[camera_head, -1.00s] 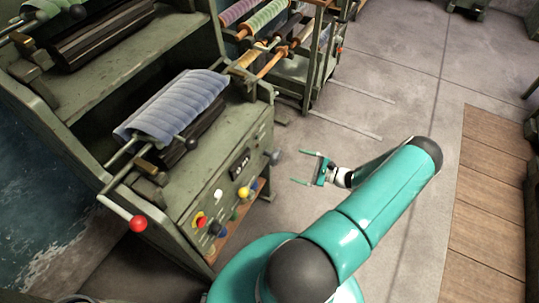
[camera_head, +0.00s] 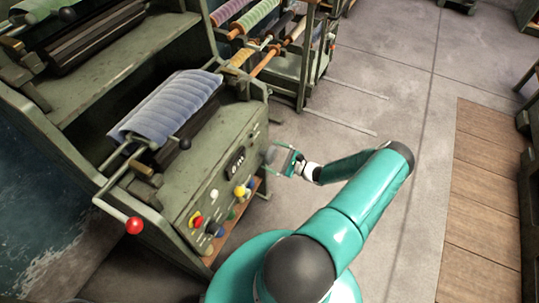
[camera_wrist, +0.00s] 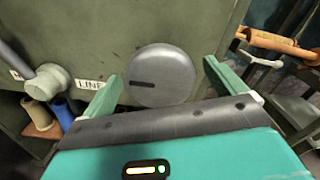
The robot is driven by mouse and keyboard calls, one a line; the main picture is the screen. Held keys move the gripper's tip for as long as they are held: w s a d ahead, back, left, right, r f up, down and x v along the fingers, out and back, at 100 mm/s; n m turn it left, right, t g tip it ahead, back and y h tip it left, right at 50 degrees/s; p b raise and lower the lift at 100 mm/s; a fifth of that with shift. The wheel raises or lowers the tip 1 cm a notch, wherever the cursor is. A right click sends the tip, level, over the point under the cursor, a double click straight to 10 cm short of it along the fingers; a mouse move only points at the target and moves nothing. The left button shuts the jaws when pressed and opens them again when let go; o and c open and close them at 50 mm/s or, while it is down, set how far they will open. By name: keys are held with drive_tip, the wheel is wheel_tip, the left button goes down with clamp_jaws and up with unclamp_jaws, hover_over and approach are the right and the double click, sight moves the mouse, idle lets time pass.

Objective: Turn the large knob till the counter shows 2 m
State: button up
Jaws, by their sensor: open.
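The large knob (camera_wrist: 162,76) is a round grey disc with a dark slot mark pointing left, on the green machine's front panel in the wrist view. In the head view it (camera_head: 270,154) sits at the panel's right end, partly behind my gripper. My gripper (camera_head: 279,159) is open in front of it. In the wrist view its teal fingers stand to the left and right of the knob; I cannot tell whether they touch it.
A yellow knob (camera_head: 240,191), a red button (camera_head: 196,220) and other small controls sit on the panel. A grey lever-like knob (camera_wrist: 47,82) is left of the large knob. A crank with a red ball (camera_head: 134,225) sticks out.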

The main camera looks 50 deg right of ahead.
drive_tip(key=shift+x, duration=1)
drive_tip(key=c, duration=1)
drive_tip(key=shift+m, duration=0.3)
